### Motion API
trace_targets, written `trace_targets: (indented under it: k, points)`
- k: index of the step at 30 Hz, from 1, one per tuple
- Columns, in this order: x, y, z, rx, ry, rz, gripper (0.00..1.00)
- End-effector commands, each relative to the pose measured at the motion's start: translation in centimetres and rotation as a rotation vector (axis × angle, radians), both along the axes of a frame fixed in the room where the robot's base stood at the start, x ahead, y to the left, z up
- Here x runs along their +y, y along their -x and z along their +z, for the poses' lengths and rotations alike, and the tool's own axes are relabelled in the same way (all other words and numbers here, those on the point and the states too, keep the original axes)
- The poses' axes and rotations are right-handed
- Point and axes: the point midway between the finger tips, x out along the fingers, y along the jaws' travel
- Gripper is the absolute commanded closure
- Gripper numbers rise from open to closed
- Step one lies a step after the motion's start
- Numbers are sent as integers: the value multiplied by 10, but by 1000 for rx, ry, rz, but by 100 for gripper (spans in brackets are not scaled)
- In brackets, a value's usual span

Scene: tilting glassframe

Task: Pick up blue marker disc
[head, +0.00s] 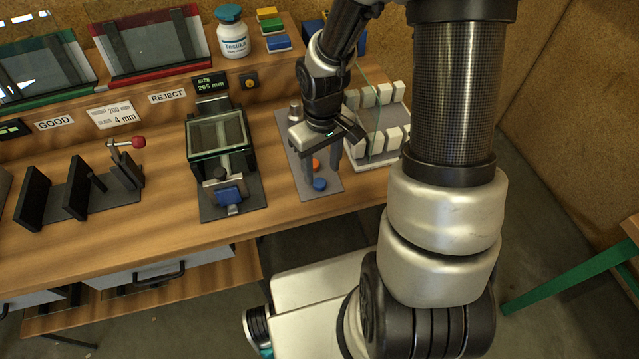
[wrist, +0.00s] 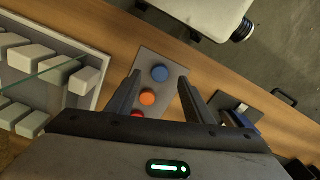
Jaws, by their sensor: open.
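The blue marker disc (head: 320,185) lies on a grey plate (head: 322,193) near the front edge of the bench. In the wrist view the blue disc (wrist: 160,74) is at the far end of a row, beyond an orange disc (wrist: 148,97) and a partly hidden red disc (wrist: 137,113). My gripper (head: 322,172) is above the plate, pointing down. In the wrist view its two fingers (wrist: 160,88) are open and apart, with nothing held. The blue disc shows between and a little beyond the fingertips.
A rack with white blocks (head: 377,150) and an upright glass pane stands right of the plate. A black glass-holding fixture (head: 218,150) stands to the left. A white bottle (head: 232,32) is at the back. The bench's front edge is close to the plate.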

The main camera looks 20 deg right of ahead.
Motion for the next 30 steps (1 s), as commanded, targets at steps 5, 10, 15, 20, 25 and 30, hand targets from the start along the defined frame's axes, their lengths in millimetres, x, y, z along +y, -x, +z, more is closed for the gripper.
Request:
trace_targets:
  k: [5,10,15,20,25,30]
  points:
    - [4,-5,-29,6,-1,3,53]
    - [3,-5,-46,3,1,2,53]
    - [3,-6,-47,0,0,0,53]
    - [3,-6,-47,0,0,0,65]
    - [3,-6,-47,1,0,0,93]
    - [3,-6,-47,1,0,0,96]
